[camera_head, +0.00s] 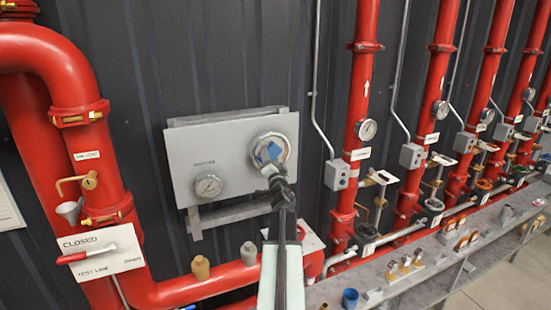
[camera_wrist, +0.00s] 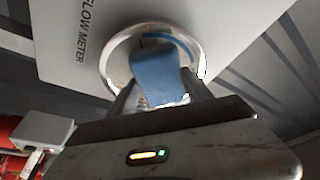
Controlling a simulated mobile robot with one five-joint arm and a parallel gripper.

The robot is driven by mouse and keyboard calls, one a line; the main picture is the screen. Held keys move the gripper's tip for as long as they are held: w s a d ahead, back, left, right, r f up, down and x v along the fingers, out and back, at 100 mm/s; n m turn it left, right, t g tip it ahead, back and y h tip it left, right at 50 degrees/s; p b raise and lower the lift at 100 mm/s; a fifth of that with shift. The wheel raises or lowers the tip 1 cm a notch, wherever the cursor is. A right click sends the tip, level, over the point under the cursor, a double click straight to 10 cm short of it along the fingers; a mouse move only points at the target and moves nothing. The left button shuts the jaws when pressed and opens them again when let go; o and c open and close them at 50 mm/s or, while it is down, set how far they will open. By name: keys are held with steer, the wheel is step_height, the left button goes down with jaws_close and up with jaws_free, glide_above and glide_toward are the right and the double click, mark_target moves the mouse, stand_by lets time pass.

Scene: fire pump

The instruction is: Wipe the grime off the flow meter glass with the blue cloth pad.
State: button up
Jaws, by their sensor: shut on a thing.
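The flow meter (camera_head: 271,150) is a round dial with a metal rim on the right of a pale grey panel. In the wrist view the flow meter (camera_wrist: 198,50) shows its rim and part of a blue arc beside the lettering "FLOW METER". My gripper (camera_head: 277,174) is shut on the blue cloth pad (camera_head: 270,152). In the wrist view the pad (camera_wrist: 159,77) lies between the fingers, over the lower and middle part of the glass. Whether it touches the glass, I cannot tell. The pad hides much of the glass, and I cannot make out the grime.
A smaller gauge (camera_head: 208,186) sits left of the flow meter on the panel (camera_head: 225,140). Red pipes (camera_head: 357,130) stand to the right, and a thick red pipe (camera_head: 95,160) to the left. A grey shelf (camera_head: 400,277) with small fittings runs along the lower right.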

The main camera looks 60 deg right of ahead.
mark_target(286, 145)
steer(key=shift+r+p, duration=0.8)
steer(key=shift+p, duration=0.05)
stand_by(0.8)
steer(key=shift+s+d, duration=0.75)
steer(key=shift+d, duration=0.25)
steer(key=shift+s+d, duration=0.7)
steer(key=shift+d, duration=0.35)
steer(key=shift+s+d, duration=0.75)
steer(key=shift+d, duration=0.25)
steer(key=shift+a, duration=0.1)
steer(key=shift+s+a, duration=0.9)
steer(key=shift+s, duration=0.3)
steer(key=shift+s+a, duration=0.85)
steer(key=shift+s, duration=0.35)
